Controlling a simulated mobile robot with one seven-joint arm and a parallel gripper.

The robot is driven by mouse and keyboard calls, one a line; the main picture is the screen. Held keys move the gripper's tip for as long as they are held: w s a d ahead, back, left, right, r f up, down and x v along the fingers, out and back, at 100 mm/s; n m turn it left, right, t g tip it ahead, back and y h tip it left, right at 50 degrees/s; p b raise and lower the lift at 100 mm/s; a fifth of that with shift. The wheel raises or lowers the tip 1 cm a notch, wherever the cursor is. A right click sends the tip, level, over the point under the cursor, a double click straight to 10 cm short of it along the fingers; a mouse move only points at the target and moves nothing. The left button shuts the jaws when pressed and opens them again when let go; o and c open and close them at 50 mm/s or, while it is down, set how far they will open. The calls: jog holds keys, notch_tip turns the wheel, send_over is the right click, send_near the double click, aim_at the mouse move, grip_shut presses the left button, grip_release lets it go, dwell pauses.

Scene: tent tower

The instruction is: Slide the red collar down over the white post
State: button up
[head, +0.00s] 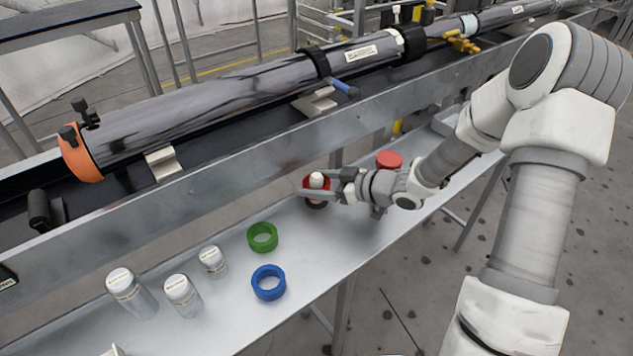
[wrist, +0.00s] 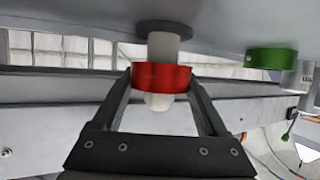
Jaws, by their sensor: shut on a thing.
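The red collar (head: 308,183) is around the white post (head: 316,179) on the shelf, with the post's rounded tip showing above it. The wrist view is upside down. There the collar (wrist: 161,77) encircles the post, with a bare stretch of post (wrist: 163,48) between it and the dark round base (wrist: 164,27). The collar is nearer the tip than the base. My gripper (wrist: 161,88) has a finger on each side of the collar and is shut on it. In the head view my gripper (head: 320,190) reaches in from the right.
A green ring (head: 262,237) and a blue ring (head: 268,283) lie left of the post. A red round object (head: 389,160) is behind my wrist. A metal rail (head: 230,170) runs along the back of the shelf.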

jog(key=shift+f+b, duration=0.65)
jog(key=shift+f, duration=0.45)
jog(key=o, duration=1.4)
jog(key=shift+r, duration=0.1)
